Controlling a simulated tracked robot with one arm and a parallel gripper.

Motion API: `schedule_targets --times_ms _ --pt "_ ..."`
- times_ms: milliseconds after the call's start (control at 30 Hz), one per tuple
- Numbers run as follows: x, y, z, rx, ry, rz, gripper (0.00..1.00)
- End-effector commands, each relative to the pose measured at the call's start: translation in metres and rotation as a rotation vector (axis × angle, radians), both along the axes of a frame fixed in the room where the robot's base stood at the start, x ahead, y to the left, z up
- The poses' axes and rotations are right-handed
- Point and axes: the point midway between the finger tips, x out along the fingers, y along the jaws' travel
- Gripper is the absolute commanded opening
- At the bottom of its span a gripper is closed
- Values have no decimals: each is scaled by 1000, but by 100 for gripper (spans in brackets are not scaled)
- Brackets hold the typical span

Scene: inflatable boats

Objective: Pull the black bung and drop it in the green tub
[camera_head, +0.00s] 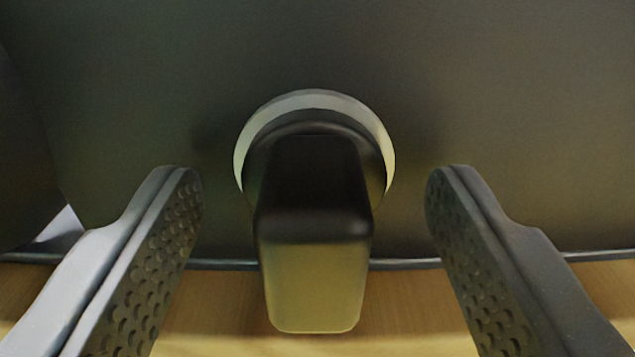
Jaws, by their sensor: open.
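The black bung (314,190) sits in a pale ring (313,101) on a dark grey surface. Its block-like handle sticks out towards the camera, and its lower end face looks yellowish in the light. My gripper (314,190) is open, with one dimpled finger on each side of the bung. There is a clear gap between each finger and the handle, and neither finger touches it. The green tub is not in view.
The dark grey surface (500,110) fills most of the view behind the bung. Below its lower edge lies a wooden surface (220,300). A darker shape stands at the far left.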

Motion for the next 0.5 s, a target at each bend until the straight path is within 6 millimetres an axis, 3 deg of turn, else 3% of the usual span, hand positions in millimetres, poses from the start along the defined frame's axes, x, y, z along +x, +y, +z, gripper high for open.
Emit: schedule_targets --times_ms 500 --pt "0 0 0 0 0 -1 60"
